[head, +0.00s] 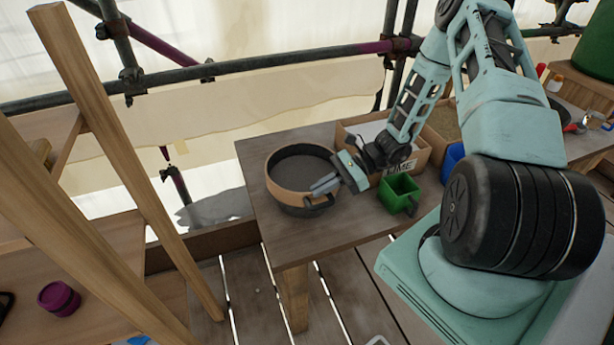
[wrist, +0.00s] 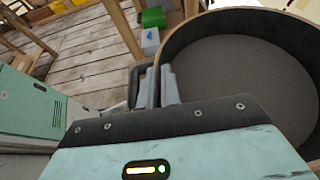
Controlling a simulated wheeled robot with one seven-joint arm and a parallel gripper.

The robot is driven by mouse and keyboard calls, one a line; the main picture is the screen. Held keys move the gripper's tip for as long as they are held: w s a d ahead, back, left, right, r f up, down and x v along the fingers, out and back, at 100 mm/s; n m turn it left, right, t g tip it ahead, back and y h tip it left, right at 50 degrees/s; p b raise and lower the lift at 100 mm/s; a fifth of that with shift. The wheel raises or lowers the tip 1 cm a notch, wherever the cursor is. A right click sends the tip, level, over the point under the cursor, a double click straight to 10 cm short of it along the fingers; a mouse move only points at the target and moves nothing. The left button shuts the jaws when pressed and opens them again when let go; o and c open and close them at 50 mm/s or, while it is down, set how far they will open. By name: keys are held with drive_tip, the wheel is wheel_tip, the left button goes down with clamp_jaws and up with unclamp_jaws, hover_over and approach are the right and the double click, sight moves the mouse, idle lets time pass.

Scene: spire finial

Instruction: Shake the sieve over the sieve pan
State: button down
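The sieve (head: 274,186) is a round, wood-rimmed ring with a dark grey mesh and a black side handle. It stands level on the left of the wooden table. A dark round wall shows just under its rim, which looks like the sieve pan (head: 287,209), mostly hidden by the sieve. My gripper (head: 325,186) is at the sieve's front right edge, its two grey fingers close together at the black handle. The mesh looks bare.
A green square container (head: 399,192) stands right of the sieve, near a blue one (head: 453,157). Open boxes, one labelled "LIME" (head: 398,170), line the table's back. Wooden ladder-like posts (head: 95,120) rise at left. The table's front left is clear.

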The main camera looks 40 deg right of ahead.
drive_tip(key=shift+w+a+f, duration=0.1)
drive_tip(key=shift+w+a, duration=0.15)
drive_tip(key=shift+a, duration=0.65)
drive_tip(key=shift+s+d, duration=0.2)
drive_tip(key=shift+d, duration=0.45)
drive_tip(key=shift+s+d, duration=0.15)
drive_tip(key=shift+d, duration=0.45)
drive_tip(key=c, duration=1.5)
unclamp_jaws()
drive_tip(key=shift+c, duration=0.2)
drive_tip(key=v, duration=1.2)
